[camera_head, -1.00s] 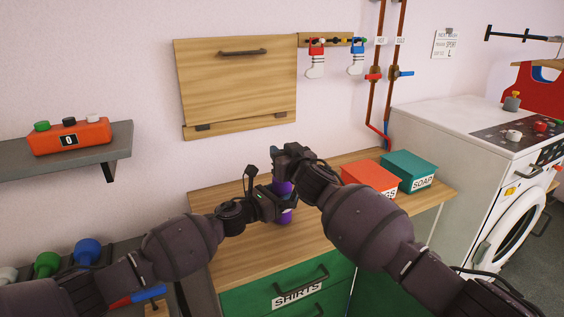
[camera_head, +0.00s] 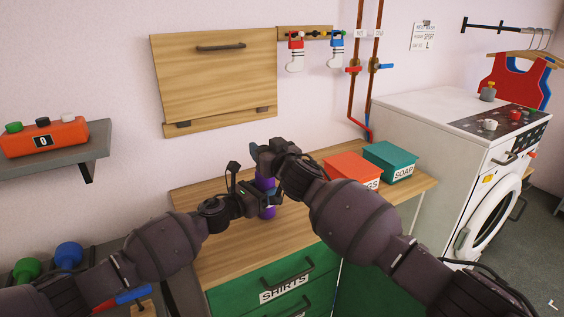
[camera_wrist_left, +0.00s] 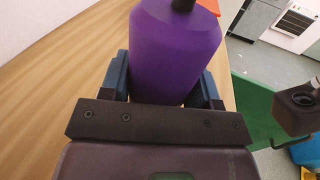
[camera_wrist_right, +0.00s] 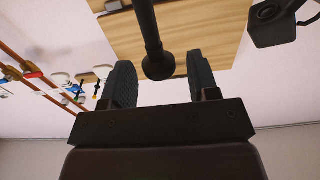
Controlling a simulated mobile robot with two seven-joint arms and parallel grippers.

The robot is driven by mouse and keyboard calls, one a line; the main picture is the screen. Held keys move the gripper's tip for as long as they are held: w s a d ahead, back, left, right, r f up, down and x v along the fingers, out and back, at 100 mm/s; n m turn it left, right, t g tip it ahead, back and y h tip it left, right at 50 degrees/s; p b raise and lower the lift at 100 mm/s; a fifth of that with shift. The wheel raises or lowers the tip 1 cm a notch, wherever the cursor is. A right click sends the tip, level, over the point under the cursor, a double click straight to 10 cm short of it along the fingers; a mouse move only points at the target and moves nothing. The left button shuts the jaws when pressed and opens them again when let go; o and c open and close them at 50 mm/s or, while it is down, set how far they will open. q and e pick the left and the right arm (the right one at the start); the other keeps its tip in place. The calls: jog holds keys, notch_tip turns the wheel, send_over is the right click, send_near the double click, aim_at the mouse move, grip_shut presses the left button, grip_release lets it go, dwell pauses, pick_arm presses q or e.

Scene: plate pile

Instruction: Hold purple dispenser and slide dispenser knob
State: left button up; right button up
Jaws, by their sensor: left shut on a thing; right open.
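The purple dispenser (camera_head: 267,212) stands upright over the wooden top of the dresser, partly hidden by my arms. Its purple body fills the middle of the left wrist view (camera_wrist_left: 175,45). My left gripper (camera_wrist_left: 165,82) is shut on this body, one finger on each side. My right gripper (camera_head: 262,154) is above the dispenser, at its top. In the right wrist view the dark knob (camera_wrist_right: 158,66) on its black stem sits between the open fingers, with gaps on both sides. In the head view the knob is hidden by my right gripper.
The wooden top (camera_head: 225,255) is clear in front of the dispenser. A red box (camera_head: 350,168) and a teal soap box (camera_head: 390,160) stand to its right. A wooden wall cabinet (camera_head: 215,85) hangs behind. A washing machine (camera_head: 420,130) stands at the right.

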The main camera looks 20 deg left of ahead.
jog(key=v, duration=1.1)
jog(key=shift+a, duration=0.1)
pick_arm(q)
jog(key=o, duration=1.2)
